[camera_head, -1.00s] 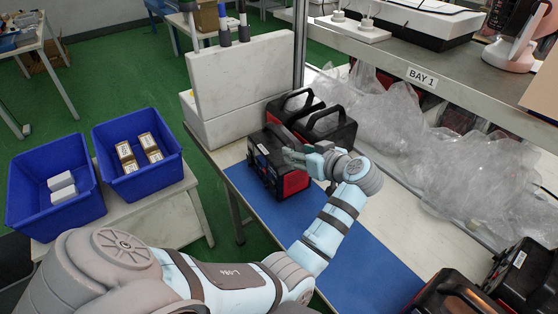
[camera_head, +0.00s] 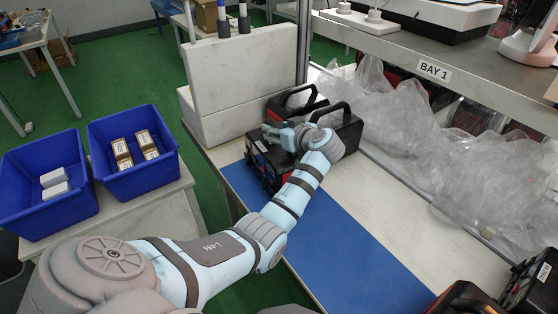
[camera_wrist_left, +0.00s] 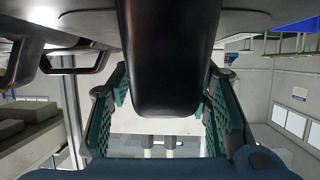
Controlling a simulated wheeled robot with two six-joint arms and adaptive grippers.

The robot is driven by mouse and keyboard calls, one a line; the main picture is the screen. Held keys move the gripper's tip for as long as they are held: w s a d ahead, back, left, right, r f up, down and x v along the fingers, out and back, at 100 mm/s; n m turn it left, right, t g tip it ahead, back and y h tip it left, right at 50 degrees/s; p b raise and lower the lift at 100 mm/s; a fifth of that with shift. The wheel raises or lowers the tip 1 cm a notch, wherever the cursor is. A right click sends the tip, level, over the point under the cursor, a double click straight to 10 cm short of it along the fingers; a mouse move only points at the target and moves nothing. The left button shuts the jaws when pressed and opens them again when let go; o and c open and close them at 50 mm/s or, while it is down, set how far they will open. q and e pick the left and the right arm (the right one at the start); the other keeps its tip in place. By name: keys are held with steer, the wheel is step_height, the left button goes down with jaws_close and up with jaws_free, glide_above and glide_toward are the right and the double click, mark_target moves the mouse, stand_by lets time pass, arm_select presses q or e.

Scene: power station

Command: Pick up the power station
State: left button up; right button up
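A black and red power station (camera_head: 262,166) stands at the far end of the blue mat (camera_head: 325,255). My left gripper (camera_head: 277,136) is at its top and hides its handle and part of its body in the head view. In the left wrist view, a thick dark handle (camera_wrist_left: 165,60) lies between the green-padded fingers of my left gripper (camera_wrist_left: 163,115). The fingers are spread on either side of the handle; I see no clear closing on it. My right gripper is not in view.
Two more black power stations stand close behind, one with handle (camera_head: 342,118). A white cabinet (camera_head: 245,80) borders the far end. Clear plastic wrap (camera_head: 400,125) lies along the right under the shelf. More units are at lower right (camera_head: 530,285). Blue bins (camera_head: 48,190) stand left.

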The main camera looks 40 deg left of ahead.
arm_select(q)
steer(key=shift+s+d+r, duration=0.1)
steer(key=shift+s+r, duration=0.1)
steer(key=shift+s, duration=0.05)
steer(key=c, duration=0.6)
jaws_close()
steer(key=shift+w+r, duration=0.1)
steer(key=shift+r, duration=0.05)
steer(key=shift+r, duration=0.1)
